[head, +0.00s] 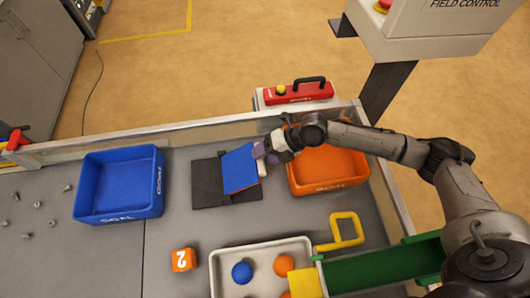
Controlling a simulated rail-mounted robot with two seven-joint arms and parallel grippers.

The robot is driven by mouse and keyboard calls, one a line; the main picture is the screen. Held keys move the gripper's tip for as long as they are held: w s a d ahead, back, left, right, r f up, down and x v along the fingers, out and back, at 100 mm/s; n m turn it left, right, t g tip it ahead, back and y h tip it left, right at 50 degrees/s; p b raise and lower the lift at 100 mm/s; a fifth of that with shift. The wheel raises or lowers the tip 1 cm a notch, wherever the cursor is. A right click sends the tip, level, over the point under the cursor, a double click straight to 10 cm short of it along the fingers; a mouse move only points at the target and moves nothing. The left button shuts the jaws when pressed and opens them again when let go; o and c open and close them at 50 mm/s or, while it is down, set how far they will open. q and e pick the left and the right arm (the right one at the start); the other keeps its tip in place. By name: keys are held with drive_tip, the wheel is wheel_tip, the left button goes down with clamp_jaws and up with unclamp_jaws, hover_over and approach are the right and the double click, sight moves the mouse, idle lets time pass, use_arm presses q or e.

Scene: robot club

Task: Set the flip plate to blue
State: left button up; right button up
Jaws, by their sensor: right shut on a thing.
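The flip plate (240,168) stands tilted up from its dark base (208,182), with a blue face showing and an orange edge along its right and lower side. My right gripper (263,160) is at the right edge of the plate and shut on it. The arm reaches in from the right, over the orange goal bin. The fingertips are small and partly hidden by the hand. My left gripper does not show.
A blue goal bin (88,190) stands left of the plate and an orange goal bin (325,188) right of it. A white tray (218,288) with balls, an orange cube (184,260), a yellow handle (346,230) and a green ramp (375,268) are in front. Several screws lie far left.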

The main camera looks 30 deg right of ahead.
drive_tip(key=shift+s+d, duration=0.1)
use_arm(q)
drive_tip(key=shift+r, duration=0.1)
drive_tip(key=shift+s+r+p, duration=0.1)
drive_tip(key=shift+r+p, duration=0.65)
drive_tip(key=shift+p, duration=0.15)
use_arm(e)
drive_tip(key=v, duration=1.3)
drive_tip(key=shift+d+r, duration=0.15)
drive_tip(key=shift+r, duration=0.15)
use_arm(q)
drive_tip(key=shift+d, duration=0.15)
use_arm(e)
drive_tip(key=shift+s, duration=0.1)
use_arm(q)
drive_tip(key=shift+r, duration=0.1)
use_arm(e)
drive_tip(key=shift+r, duration=0.1)
